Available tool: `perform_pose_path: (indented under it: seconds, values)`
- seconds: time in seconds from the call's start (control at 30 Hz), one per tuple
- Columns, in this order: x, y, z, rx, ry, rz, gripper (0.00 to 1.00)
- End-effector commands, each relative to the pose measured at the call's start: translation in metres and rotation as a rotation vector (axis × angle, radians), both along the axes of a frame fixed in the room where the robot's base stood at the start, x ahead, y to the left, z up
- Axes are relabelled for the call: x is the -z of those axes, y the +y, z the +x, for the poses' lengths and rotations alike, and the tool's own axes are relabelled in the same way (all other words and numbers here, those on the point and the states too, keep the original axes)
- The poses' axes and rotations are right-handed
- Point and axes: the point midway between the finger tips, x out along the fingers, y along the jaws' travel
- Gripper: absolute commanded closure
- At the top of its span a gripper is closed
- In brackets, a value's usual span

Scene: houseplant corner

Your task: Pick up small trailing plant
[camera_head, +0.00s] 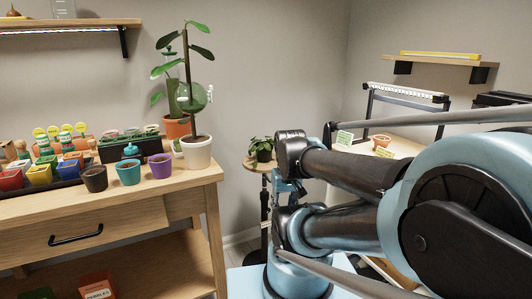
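A small plant with drooping green leaves (262,148) sits in a dark pot on top of a small round wooden stand, left of my arm. It looks like the small trailing plant. Its leaves spread over the pot's rim, and the pot itself is small and hard to make out. My arm is folded in the right half of the view. My gripper (285,190) seems to hang below the arm's dark wrist, just right of the stand and lower than the plant. Its fingers are too small and covered to tell their opening. The plant is apart from it.
The wooden stand (258,168) stands between a wooden bench (120,205) on the left and a light table (408,146) on the right. The bench holds several coloured pots and a tall plant in a white pot (196,153). Wall shelves hang at both sides.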

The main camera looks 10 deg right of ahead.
Motion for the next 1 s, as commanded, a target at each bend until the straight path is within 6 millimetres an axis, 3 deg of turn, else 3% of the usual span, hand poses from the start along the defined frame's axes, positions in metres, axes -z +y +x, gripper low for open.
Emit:
perform_pose_path:
  seconds: [0.37,0.57,0.6,0.63,0.77,1.0]
  values:
    - [0.000,0.000,0.000,0.000,0.000,0.000,0.67]
    - [-0.013,0.001,-0.001,-0.014,-0.014,0.004,0.21]
    - [-0.019,0.001,0.005,-0.024,-0.015,0.006,0.12]
    - [-0.024,0.002,0.010,-0.031,-0.017,0.008,0.11]
    - [-0.051,0.003,0.040,-0.083,-0.027,0.018,0.11]
    - [-0.099,0.005,0.110,-0.196,-0.054,0.039,0.11]
